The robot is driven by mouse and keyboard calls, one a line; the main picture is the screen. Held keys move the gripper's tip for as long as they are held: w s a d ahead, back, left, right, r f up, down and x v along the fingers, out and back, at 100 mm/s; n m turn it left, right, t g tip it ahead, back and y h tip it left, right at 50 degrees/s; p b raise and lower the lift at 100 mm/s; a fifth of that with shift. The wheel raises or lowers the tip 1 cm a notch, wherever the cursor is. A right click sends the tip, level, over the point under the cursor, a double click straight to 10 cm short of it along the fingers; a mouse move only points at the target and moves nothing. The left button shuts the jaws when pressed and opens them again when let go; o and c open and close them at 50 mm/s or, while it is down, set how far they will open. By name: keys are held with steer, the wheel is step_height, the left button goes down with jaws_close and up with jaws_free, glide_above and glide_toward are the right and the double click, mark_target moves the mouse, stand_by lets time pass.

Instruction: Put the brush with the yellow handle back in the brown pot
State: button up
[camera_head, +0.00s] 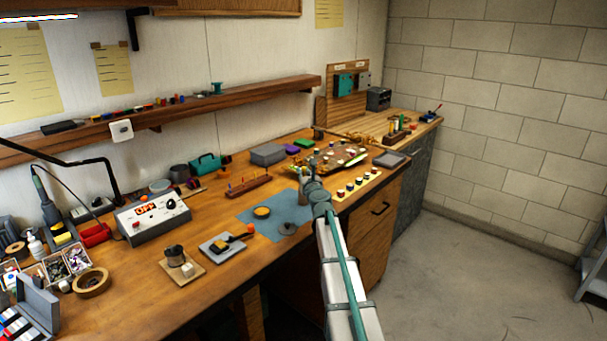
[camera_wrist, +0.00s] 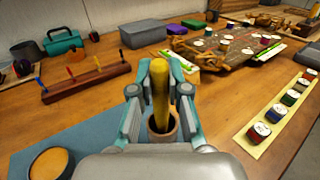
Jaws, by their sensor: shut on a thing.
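In the wrist view my gripper (camera_wrist: 160,72) has its two teal fingers closed on the thick yellow handle (camera_wrist: 160,92) of the brush. The handle stands nearly upright in that picture. The brown pot (camera_wrist: 172,134) shows just beyond and below the fingers, and the handle's lower end lines up with its dark opening. I cannot tell how deep the brush reaches into the pot; its bristles are hidden. In the head view my gripper (camera_head: 308,180) is over the bench near the blue mat, and the brush and pot are mostly hidden there.
The blue mat (camera_head: 262,226) with a round yellow-topped tin (camera_head: 262,212) lies left of my gripper. A strip of small paint jars (camera_wrist: 278,113) lies to the right. A wooden rack of tools (camera_wrist: 85,82) and a cluttered palette board (camera_wrist: 235,50) are behind.

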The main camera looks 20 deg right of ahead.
steer(key=shift+f+b, duration=0.3)
steer(key=shift+f, duration=0.15)
steer(key=o, duration=1.2)
steer(key=shift+s, duration=0.15)
steer(key=s, duration=0.2)
steer(key=s+r+p, duration=0.1)
steer(key=s, duration=0.1)
steer(key=s+a+r+p, duration=0.1)
steer(key=s, duration=0.1)
steer(key=shift+s, duration=0.35)
stand_by(0.9)
